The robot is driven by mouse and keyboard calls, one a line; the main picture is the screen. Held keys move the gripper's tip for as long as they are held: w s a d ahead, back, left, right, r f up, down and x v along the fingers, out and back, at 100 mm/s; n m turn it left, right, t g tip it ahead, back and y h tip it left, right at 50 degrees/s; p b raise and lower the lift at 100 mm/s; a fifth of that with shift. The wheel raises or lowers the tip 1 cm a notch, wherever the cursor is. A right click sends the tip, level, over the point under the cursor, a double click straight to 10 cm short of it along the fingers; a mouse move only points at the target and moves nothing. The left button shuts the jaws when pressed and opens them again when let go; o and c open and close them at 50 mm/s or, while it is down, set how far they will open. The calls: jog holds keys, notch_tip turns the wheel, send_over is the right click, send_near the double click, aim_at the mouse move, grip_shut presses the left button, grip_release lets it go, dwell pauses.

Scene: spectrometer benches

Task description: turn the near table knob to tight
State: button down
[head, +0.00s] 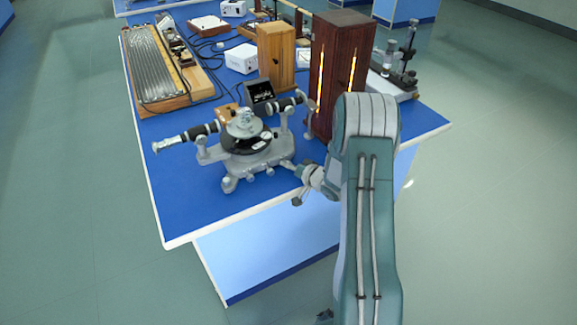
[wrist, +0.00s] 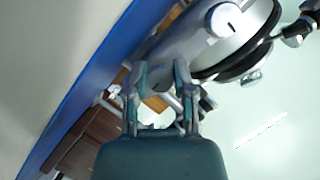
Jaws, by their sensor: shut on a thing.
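The spectrometer (head: 240,165) stands near the front edge of the blue bench, with a grey base, a dark round table and two tubes. My gripper (head: 300,178) reaches in from the right, low beside the base's right side. In the wrist view my gripper (wrist: 158,75) has its two fingers at the grey body of the spectrometer (wrist: 190,38), whose dark-rimmed disc shows at the upper right. The fingers are shut on a small part there, which I take as the near table knob. The knob is mostly hidden by the fingers, and its turn cannot be read.
A tall dark wooden cabinet (head: 335,65) with glowing slits stands just behind my arm. A small black box (head: 260,92) and a lighter wooden case (head: 277,55) stand behind the spectrometer. A ribbed tray (head: 152,65) lies at the left. The bench's front left corner is clear.

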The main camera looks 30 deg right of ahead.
jog(key=shift+w+d+r, duration=0.1)
jog(key=shift+d+r, duration=0.05)
dwell(0.4)
jog(key=shift+c, duration=2.3)
grip_release()
jog(key=v, duration=1.2)
jog(key=shift+d+f, duration=0.15)
jog(key=shift+f, duration=0.15)
jog(key=shift+r, duration=0.1)
